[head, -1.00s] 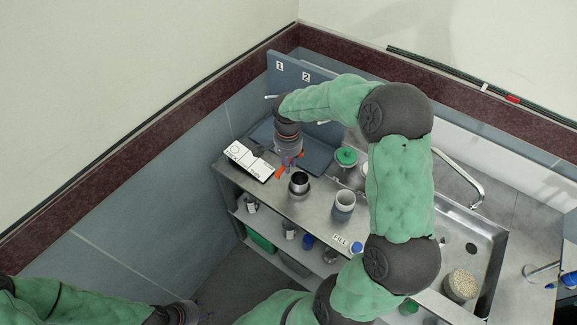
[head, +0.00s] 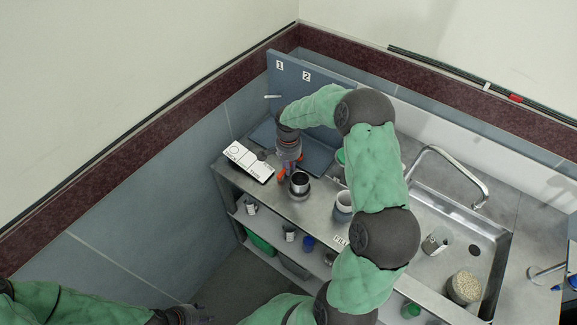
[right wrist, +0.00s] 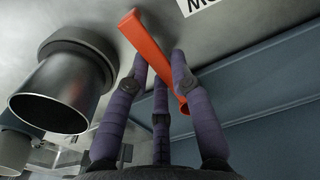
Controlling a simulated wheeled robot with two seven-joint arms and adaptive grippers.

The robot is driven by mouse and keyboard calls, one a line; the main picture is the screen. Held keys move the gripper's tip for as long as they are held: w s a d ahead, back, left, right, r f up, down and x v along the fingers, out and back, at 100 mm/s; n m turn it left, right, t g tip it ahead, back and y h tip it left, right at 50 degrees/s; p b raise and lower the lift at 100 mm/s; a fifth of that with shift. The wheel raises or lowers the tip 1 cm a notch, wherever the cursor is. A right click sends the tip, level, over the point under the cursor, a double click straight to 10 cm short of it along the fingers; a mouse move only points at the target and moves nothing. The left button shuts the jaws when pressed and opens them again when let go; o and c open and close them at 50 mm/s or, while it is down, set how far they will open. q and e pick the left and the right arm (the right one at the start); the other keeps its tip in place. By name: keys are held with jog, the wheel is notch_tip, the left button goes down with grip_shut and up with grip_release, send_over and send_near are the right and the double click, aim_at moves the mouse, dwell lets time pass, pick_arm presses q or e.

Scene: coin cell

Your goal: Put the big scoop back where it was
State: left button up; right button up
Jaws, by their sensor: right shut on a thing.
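My right gripper (head: 287,172) is low over the bench, just left of and behind a dark metal cup (head: 300,183). It is shut on a long orange scoop (right wrist: 150,50), whose bar-like body lies slanted between the fingers in the right wrist view. I take this to be the big scoop; its size against another cannot be told. In the head view only bits of orange show by the fingers. My left gripper (head: 190,314) is at the bottom edge, far from the bench top, and its fingers are unclear.
A blue-grey board (head: 290,85) with labels 1 and 2 stands behind the bench, with a light peg-like piece (head: 272,97) on it. A white card (head: 248,160) lies left of the gripper. A white-rimmed container (head: 343,205) stands right of the cup. The sink (head: 455,225) is further right.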

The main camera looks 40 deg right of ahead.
jog(key=shift+f+b, duration=0.4)
jog(key=o, duration=0.8)
jog(key=shift+r, duration=0.1)
jog(key=shift+o, duration=0.2)
jog(key=shift+r, duration=0.15)
jog(key=shift+r+p, duration=0.3)
jog(key=shift+p, duration=0.2)
notch_tip(320, 180, up, 12)
jog(key=p, duration=0.1)
jog(key=shift+p, duration=0.35)
jog(key=shift+f, duration=0.1)
